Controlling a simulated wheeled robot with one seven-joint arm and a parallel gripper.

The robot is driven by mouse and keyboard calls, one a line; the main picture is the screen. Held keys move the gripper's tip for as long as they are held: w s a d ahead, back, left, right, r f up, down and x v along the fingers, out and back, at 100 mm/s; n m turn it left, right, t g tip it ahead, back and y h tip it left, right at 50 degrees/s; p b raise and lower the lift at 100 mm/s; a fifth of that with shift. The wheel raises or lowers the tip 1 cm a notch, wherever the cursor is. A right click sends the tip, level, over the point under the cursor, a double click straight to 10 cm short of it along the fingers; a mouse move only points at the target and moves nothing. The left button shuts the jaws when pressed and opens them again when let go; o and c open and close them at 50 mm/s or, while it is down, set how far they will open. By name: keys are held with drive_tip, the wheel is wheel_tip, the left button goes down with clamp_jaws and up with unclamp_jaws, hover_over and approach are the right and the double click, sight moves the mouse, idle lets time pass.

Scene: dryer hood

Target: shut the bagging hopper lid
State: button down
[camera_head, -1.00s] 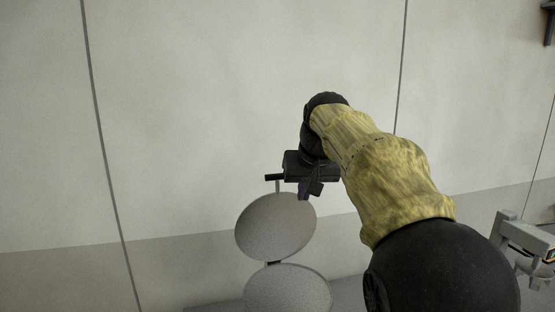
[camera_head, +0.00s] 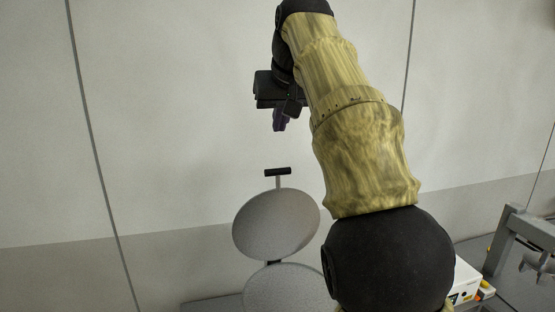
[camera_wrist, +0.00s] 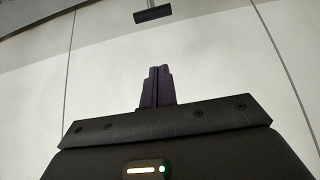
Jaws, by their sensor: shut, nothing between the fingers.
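The bagging hopper lid (camera_head: 277,224) is a round grey disc that stands raised and tilted on a hinge in the head view. A short stem tops it with a black bar handle (camera_head: 278,172). The round grey hopper top (camera_head: 290,288) lies just below the lid, cut off by the picture's lower edge. My gripper (camera_head: 279,126) is above the handle and apart from it, with its fingers pointing down. Its purple fingers (camera_wrist: 157,88) are together and empty in the wrist view. A dark bar on a stem (camera_wrist: 153,14) shows past the fingertips at the top of that view.
A pale wall with dark vertical seams (camera_head: 160,110) stands behind. A grey metal frame (camera_head: 515,240) and a white box (camera_head: 466,283) are at the lower right. The space to the left of the lid is clear.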

sight(277, 170)
drive_tip(key=x, duration=1)
drive_tip(key=s, duration=0.2)
drive_tip(key=s+f, duration=0.1)
drive_tip(key=shift+s+d+b, duration=0.3)
drive_tip(key=shift+r, duration=0.1)
drive_tip(key=shift+d+b, duration=0.1)
drive_tip(key=shift+b, duration=0.25)
